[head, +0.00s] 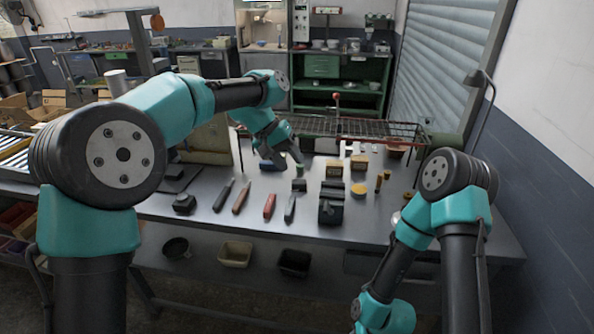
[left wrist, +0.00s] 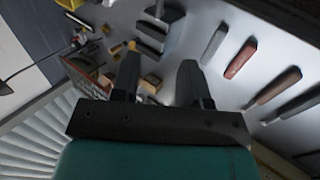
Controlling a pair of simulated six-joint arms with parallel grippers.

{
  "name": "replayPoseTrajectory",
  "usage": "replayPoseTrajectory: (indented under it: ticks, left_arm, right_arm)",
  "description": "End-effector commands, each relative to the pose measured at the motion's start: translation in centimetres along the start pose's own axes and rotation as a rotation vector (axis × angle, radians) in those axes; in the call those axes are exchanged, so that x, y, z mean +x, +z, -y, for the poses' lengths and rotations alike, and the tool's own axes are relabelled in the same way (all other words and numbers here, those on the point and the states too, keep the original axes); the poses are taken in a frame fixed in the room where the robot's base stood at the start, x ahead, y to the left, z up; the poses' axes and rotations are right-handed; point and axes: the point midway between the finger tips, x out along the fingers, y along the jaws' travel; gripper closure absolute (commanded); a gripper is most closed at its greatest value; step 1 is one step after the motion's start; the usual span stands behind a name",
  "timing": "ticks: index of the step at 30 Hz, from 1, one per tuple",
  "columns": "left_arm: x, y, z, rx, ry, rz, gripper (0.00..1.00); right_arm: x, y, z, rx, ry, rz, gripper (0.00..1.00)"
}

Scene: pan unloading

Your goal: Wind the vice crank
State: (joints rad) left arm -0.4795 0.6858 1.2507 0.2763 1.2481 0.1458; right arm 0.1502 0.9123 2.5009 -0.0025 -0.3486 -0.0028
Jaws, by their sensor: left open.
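A dark block-shaped device that looks like the vice (head: 331,203) stands near the front middle of the grey bench. In the left wrist view a dark stepped body, likely the same vice (left wrist: 160,22), lies beyond the fingertips. I cannot make out its crank clearly in either view. My left gripper (head: 295,158) is above the bench, behind and left of the vice, apart from it. In the left wrist view my left gripper (left wrist: 157,68) has its two fingers spread with nothing held between them. My right arm bends down at the right; its gripper is out of view.
Several hand tools, including a red-handled one (head: 269,206), lie left of the vice. Wooden blocks (head: 333,168) and a yellow disc (head: 359,190) lie behind it. A wire rack (head: 395,133) with a red-knobbed lever (head: 336,101) spans the back. The bench's front right is mostly clear.

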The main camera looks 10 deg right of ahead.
Motion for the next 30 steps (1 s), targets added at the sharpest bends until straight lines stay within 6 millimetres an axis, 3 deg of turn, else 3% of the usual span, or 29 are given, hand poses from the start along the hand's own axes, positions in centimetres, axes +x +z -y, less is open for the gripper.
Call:
replayPoseTrajectory:
  ticks: [11,16,20,30]
  left_arm:
    - [-0.3,0.0,0.0,0.000,-0.001,0.000,0.59]
    - [0.4,-0.1,-1.0,0.008,-0.052,0.024,0.59]
    - [1.9,-0.3,-3.2,0.022,-0.187,0.067,0.59]
    - [5.1,-0.4,-12.1,0.013,-0.697,0.037,0.59]
  right_arm:
    - [0.0,0.0,0.0,0.000,0.000,0.000,0.57]
    - [0.0,0.0,0.0,0.000,0.000,0.000,0.57]
    - [0.0,0.0,0.0,0.000,0.000,0.000,0.57]
    - [0.0,0.0,0.0,0.000,0.000,0.000,0.57]
